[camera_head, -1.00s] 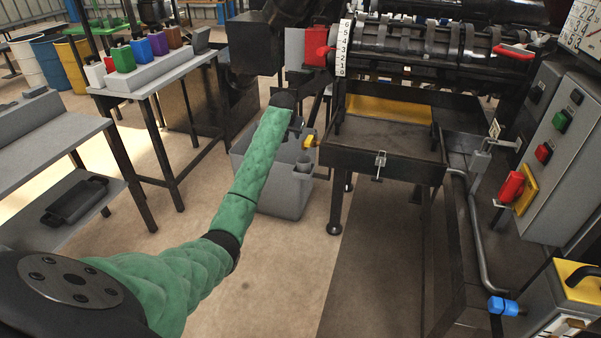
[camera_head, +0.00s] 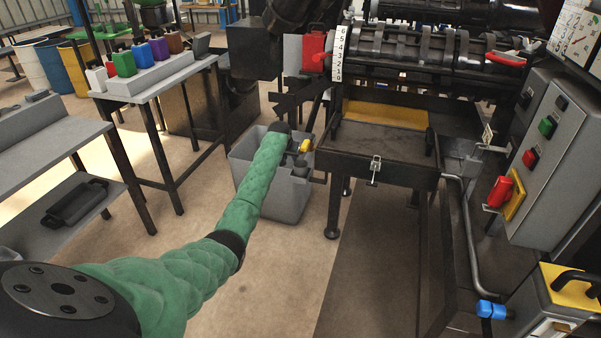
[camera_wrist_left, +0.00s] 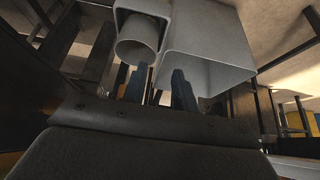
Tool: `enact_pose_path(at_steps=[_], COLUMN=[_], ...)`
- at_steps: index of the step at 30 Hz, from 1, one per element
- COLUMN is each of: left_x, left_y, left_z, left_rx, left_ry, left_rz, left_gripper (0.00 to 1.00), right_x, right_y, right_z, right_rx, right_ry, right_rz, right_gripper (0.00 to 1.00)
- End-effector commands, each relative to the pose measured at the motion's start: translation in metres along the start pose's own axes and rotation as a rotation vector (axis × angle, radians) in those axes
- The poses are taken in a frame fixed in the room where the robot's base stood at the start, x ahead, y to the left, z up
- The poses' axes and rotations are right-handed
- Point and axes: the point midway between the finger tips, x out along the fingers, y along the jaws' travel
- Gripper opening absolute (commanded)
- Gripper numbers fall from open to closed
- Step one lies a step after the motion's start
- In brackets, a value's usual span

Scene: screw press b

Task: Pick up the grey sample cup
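The grey sample cup (camera_head: 300,168) appears as a small round shape at the right side of the grey bin (camera_head: 262,190), partly hidden. In the left wrist view the cup (camera_wrist_left: 138,45) is a round, light grey cylinder in a squarish surround, beside the larger bin (camera_wrist_left: 205,50). My left gripper (camera_head: 292,146) is above the bin's right part, mostly hidden behind my green arm's end. In the wrist view the left gripper's dark fingers (camera_wrist_left: 160,75) are apart, with nothing visibly held. The cup is just beyond the fingertips; contact cannot be told. My right gripper is not in view.
A table with coloured containers (camera_head: 150,80) is to the left. Floor is clear in front of the bin.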

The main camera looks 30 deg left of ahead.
Motion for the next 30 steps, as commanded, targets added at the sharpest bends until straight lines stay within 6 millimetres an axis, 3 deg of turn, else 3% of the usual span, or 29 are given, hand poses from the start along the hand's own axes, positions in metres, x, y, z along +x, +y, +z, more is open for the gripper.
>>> enact_pose_path(at_steps=[12,23,27,30], left_x=[0.044,0.05,0.05,0.049], left_y=[0.007,0.007,0.007,0.007], left_z=[-0.003,-0.003,-0.003,-0.003], left_rx=[0.0,0.001,0.001,0.001], left_ry=[-0.002,-0.001,-0.001,-0.001], left_rz=[0.0,0.0,0.0,0.0], left_gripper=[0.28,0.28,0.01,0.0], right_x=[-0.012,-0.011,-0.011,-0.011], right_y=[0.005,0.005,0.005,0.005], right_z=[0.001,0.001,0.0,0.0], right_rx=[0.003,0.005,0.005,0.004], right_ry=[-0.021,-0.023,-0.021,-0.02], right_rz=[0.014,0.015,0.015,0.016], right_gripper=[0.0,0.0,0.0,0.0])
